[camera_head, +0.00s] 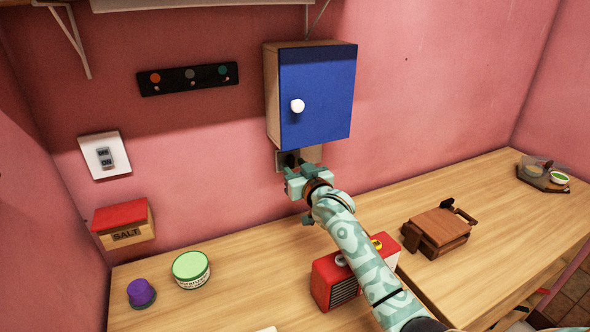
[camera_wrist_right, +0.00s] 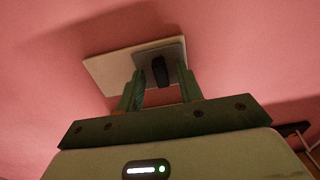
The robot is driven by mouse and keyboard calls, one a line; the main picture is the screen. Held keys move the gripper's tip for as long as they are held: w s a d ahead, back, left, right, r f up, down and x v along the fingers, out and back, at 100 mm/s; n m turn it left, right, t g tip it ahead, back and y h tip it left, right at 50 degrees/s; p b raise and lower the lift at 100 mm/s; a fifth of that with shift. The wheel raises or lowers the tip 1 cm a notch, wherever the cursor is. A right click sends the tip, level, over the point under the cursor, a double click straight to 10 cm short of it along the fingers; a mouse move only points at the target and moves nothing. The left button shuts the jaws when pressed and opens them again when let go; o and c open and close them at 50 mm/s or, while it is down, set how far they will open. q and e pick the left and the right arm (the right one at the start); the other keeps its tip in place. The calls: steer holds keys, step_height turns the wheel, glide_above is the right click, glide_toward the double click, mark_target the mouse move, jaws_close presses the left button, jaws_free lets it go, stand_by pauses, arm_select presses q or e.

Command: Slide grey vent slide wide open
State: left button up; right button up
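The vent (camera_head: 312,154) is on the pink wall just below the blue cabinet, partly hidden by my right gripper in the head view. In the right wrist view, its pale plate (camera_wrist_right: 108,71) carries a grey slide (camera_wrist_right: 146,50) with a black knob (camera_wrist_right: 160,71). My right gripper (camera_head: 297,170) is at the vent. In the right wrist view, its two fingers (camera_wrist_right: 163,88) are apart, one on each side of the knob, with a gap visible on both sides. I cannot tell how far the vent is open. My left gripper is not in view.
The blue-doored cabinet (camera_head: 318,97) hangs directly above my right gripper. A red radio (camera_head: 333,283) stands on the counter beside my right arm. A wooden press (camera_head: 437,232) stands to the right. A salt box (camera_head: 124,224) and wall switch (camera_head: 104,155) are at left.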

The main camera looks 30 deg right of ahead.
steer(key=shift+c, duration=0.3)
jaws_close()
steer(key=d+p, duration=0.2)
steer(key=d, duration=0.5)
steer(key=shift+s, duration=0.2)
steer(key=shift+a, duration=0.1)
